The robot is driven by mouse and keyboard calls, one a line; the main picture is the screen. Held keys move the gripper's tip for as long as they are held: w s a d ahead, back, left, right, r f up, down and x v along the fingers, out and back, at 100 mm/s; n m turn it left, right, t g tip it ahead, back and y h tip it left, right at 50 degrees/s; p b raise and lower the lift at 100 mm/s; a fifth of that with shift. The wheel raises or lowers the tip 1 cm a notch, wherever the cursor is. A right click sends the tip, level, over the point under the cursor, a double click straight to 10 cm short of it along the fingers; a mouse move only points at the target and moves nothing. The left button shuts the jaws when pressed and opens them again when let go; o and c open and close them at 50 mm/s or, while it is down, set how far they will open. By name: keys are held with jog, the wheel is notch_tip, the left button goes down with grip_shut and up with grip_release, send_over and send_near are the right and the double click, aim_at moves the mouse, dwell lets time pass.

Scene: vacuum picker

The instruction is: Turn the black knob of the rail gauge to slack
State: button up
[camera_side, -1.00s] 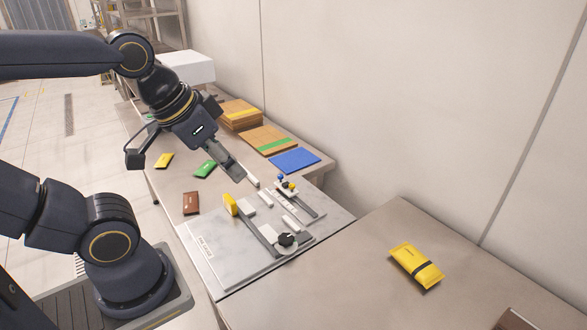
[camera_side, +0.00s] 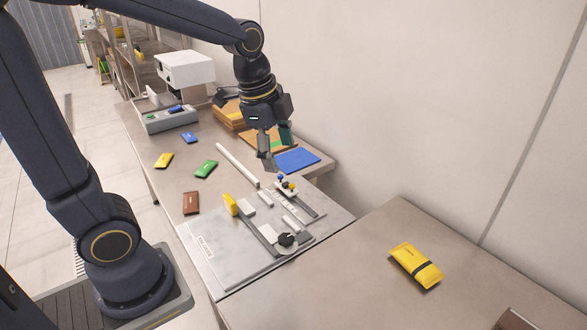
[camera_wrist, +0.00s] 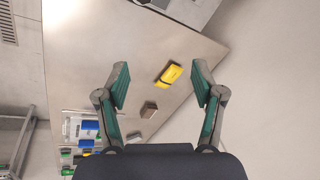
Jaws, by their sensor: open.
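The black knob (camera_side: 286,240) sits at the near end of a grey rail on the rail gauge's flat grey plate (camera_side: 232,270), at the table's edge. Its setting is too small to read. A yellow block (camera_side: 230,204) stands at the other end of this rail. A second rail with small blue, yellow and dark parts (camera_side: 287,187) lies farther back. My gripper (camera_side: 275,150) is open and empty, pointing down, above and beyond the plate near the blue sheet. In the wrist view, my gripper's fingers (camera_wrist: 160,78) are spread; I cannot make out the knob there.
A white bar (camera_side: 238,165), a blue sheet (camera_side: 297,160) and several small coloured packets lie behind the plate. A wall bounds the right.

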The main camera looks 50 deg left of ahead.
aim_at(287, 238)
jog(key=w+f+g, duration=0.1)
jog(key=f, duration=0.7)
jog(key=w+a+f+g, duration=0.1)
jog(key=f, duration=0.8)
jog(key=w+f+g, duration=0.1)
jog(key=f, duration=0.8)
jog(key=shift+a+f+m, duration=0.2)
jog(key=shift+a+m, duration=0.1)
jog(key=c, duration=1.1)
jog(key=shift+c, duration=0.2)
